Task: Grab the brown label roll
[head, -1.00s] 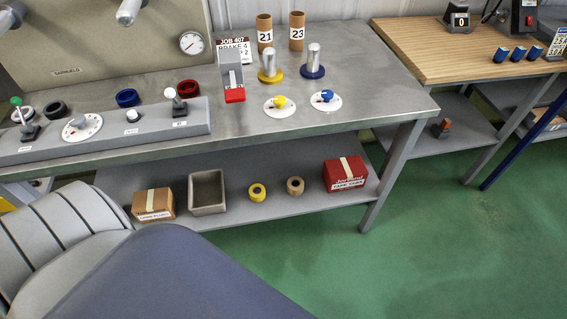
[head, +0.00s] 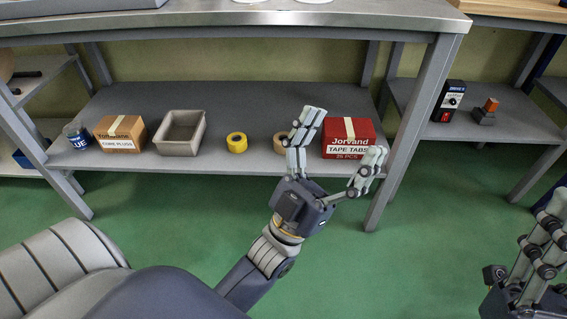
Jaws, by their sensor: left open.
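The brown label roll (head: 279,143) lies on the lower shelf (head: 255,110) of the workbench, between the yellow roll (head: 237,142) and the red box (head: 349,153). One finger of my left gripper covers its right part in the head view. My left gripper (head: 343,137) is open in front of the shelf, with its fingers spread before the roll's right side and the red box. My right gripper (head: 545,235) is at the right edge, away from the shelf and partly cut off.
A cardboard box (head: 120,134), a grey bin (head: 181,133) and a dark blue-labelled container (head: 76,135) stand left on the shelves. The bench top (head: 200,14) overhangs above. A bench leg (head: 405,140) stands right of the red box. Green floor is clear in front.

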